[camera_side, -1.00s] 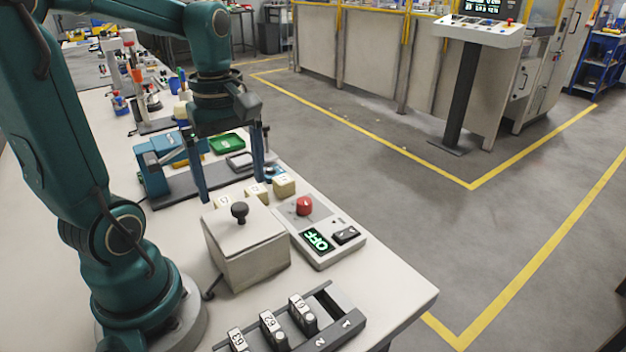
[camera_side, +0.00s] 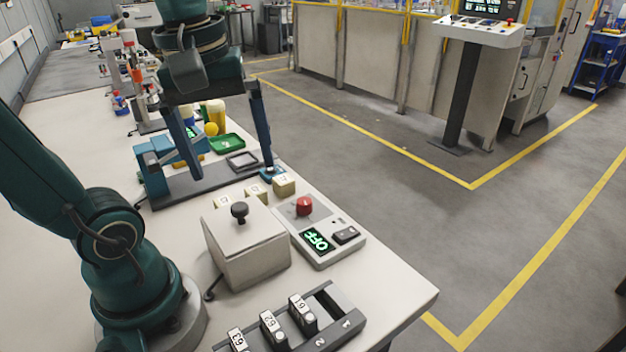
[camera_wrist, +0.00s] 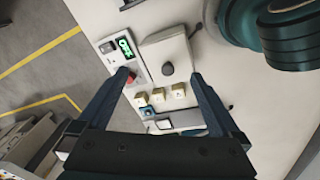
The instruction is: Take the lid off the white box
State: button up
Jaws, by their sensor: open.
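The white box (camera_side: 252,262) stands on the bench with its lid (camera_side: 226,226) on. The lid is flat and white with a dark round knob (camera_side: 239,210) in its middle. In the wrist view the lid (camera_wrist: 165,52) and its knob (camera_wrist: 168,69) show ahead, between the fingers. My gripper (camera_side: 232,172) is open and empty, its two fingers spread wide. It hangs above the bench, behind the box in the side view, and touches neither the lid nor the knob.
A control panel (camera_side: 336,222) with a red button and an OFF display stands right beside the box. Several small cream blocks (camera_side: 284,185) lie behind it. A rack with numbered pieces (camera_side: 334,325) is in front. A green tray (camera_side: 227,143) lies farther back.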

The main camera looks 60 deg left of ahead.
jog(key=d+f+m+t, duration=0.3)
jog(key=f+m, duration=0.3)
jog(key=m, duration=0.6)
jog(key=shift+s+d+t, duration=0.25)
jog(key=shift+d+t, duration=0.05)
jog(key=shift+d, duration=0.3)
jog(key=shift+w+r+m, duration=0.2)
jog(key=shift+w+m, duration=0.1)
jog(key=shift+m, duration=0.1)
jog(key=c, duration=0.5)
